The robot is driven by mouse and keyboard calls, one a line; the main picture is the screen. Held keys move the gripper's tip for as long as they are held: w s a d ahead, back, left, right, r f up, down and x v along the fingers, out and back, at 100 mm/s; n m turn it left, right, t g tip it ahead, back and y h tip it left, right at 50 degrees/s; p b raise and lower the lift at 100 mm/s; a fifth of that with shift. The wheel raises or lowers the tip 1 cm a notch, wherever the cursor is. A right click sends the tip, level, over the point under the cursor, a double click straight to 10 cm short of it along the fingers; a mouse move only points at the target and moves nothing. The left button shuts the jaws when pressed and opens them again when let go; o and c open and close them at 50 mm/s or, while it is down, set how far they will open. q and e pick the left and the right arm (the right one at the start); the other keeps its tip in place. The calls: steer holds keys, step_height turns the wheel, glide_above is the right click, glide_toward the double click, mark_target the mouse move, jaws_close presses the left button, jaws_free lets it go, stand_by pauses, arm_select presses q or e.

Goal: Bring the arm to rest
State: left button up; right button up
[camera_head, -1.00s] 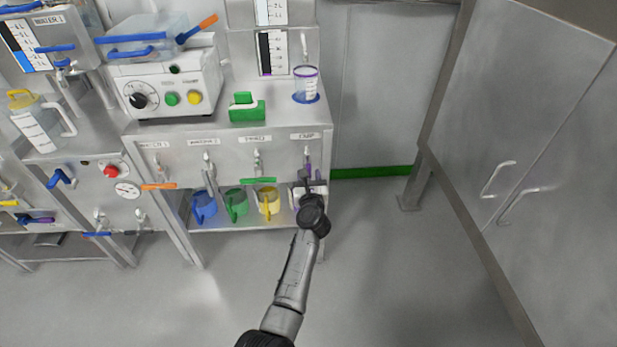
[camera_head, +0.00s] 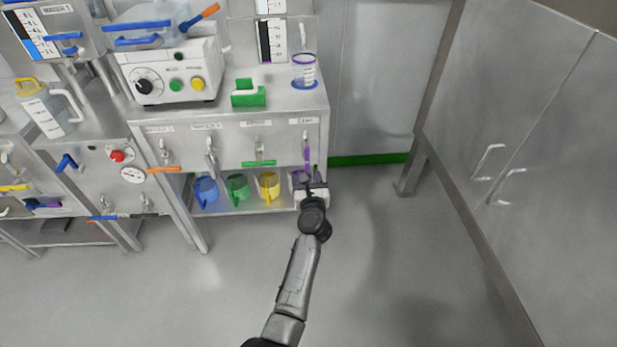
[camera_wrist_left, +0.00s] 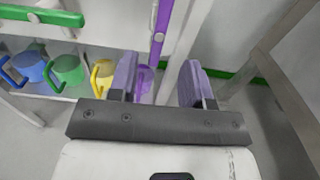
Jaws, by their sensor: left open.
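My left gripper (camera_head: 316,186) is in front of the right end of the steel bench, near the purple valve handle (camera_head: 307,156). In the left wrist view the two purple finger pads of the gripper (camera_wrist_left: 158,82) stand wide apart with nothing held between them. Beyond them are the purple handle (camera_wrist_left: 162,22) and a purple jug (camera_wrist_left: 143,80) on the lower shelf. In the head view the gripper and wrist partly hide the purple jug (camera_head: 297,178). My right gripper is not in view.
Blue (camera_head: 206,190), green (camera_head: 238,187) and yellow (camera_head: 269,185) jugs stand on the lower shelf. A purple-rimmed beaker (camera_head: 304,72) stands on the bench top. A steel cabinet (camera_head: 520,130) with two handles is at right. The floor between is clear.

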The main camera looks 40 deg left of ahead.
arm_select(q)
steer(key=shift+w+a+r, duration=0.1)
steer(key=shift+w+a, duration=0.1)
steer(key=shift+a, duration=0.05)
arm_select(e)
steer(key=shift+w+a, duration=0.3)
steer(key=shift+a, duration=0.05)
arm_select(q)
steer(key=shift+d, duration=0.1)
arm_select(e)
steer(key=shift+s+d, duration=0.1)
